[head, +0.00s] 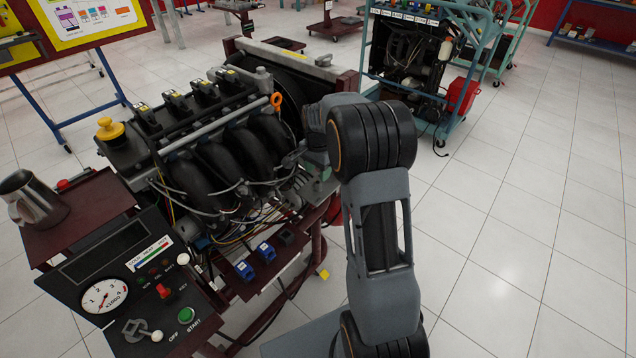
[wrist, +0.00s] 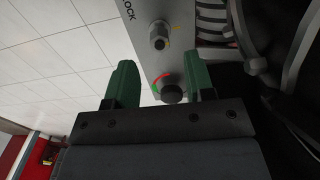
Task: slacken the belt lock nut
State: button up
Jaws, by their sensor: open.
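In the wrist view my gripper (wrist: 163,74) is open, with one green finger on each side and nothing held. A grey plate (wrist: 151,62) with the lettering "LOCK", partly cut off, lies beyond the fingers. A metal nut-like fitting (wrist: 159,36) stands on the plate near that lettering, beyond the fingertips. A dark round knob (wrist: 171,92) with a red and green arc shows between the fingers, nearer the right one. I cannot tell whether anything touches it. In the head view my arm reaches to the right side of the engine (head: 235,135), and the fingertips are not clear.
Black hoses and ribbed engine parts (wrist: 252,64) crowd the right of the wrist view. A control panel (head: 125,285) stands at the front left of the engine stand. Another trainer (head: 405,55) stands behind. The tiled floor (head: 520,200) at right is clear.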

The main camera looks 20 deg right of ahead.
aim_at(318, 182)
jog(key=shift+f, duration=2.4)
grip_shut()
